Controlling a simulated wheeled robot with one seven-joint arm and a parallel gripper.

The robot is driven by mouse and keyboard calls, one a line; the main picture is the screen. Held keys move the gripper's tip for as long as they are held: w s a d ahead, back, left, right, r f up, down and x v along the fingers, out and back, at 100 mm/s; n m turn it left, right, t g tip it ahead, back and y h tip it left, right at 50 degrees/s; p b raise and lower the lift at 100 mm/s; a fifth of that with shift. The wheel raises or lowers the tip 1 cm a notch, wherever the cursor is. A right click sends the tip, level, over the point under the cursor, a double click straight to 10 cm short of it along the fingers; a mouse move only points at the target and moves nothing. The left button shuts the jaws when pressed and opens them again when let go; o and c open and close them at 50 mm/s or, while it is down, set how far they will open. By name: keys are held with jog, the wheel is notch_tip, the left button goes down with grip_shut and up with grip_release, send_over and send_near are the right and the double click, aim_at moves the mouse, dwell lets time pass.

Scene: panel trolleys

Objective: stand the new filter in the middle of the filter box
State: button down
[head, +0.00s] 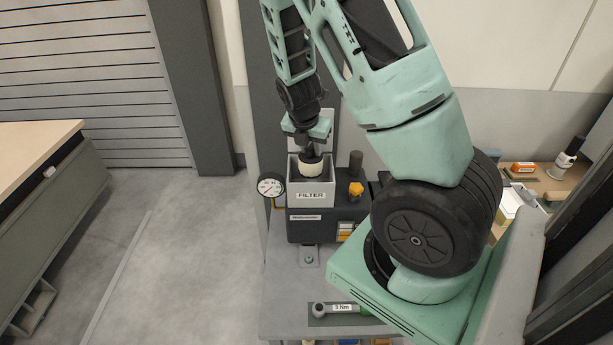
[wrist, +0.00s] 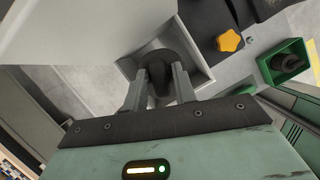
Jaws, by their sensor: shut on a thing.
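The filter box (head: 311,193) is a pale open-topped box labelled FILTER, on the front of a dark unit. My gripper (head: 309,146) is above it, pointing down and shut on the dark knob of the new filter (head: 311,168), which has a dark top and cream side. The filter is upright at the box's mouth, between its walls; its lower part is hidden. In the wrist view, both fingers close on the dark knob (wrist: 160,78), with the filter's round top (wrist: 153,59) beneath and the box's pale walls (wrist: 205,74) around it. I cannot tell whether it touches the bottom.
A pressure gauge (head: 270,186) sits left of the box, and a yellow knob (head: 355,189) to its right. A torque tool (head: 341,309) lies on the trolley in front. A side table (head: 558,178) at right holds several items. A green bin (wrist: 284,64) shows in the wrist view.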

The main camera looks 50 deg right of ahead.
aim_at(310, 169)
jog(key=shift+f+p, duration=0.85)
jog(key=shift+f, duration=3.05)
jog(key=shift+f, duration=0.1)
jog(key=c, duration=1.1)
grip_release()
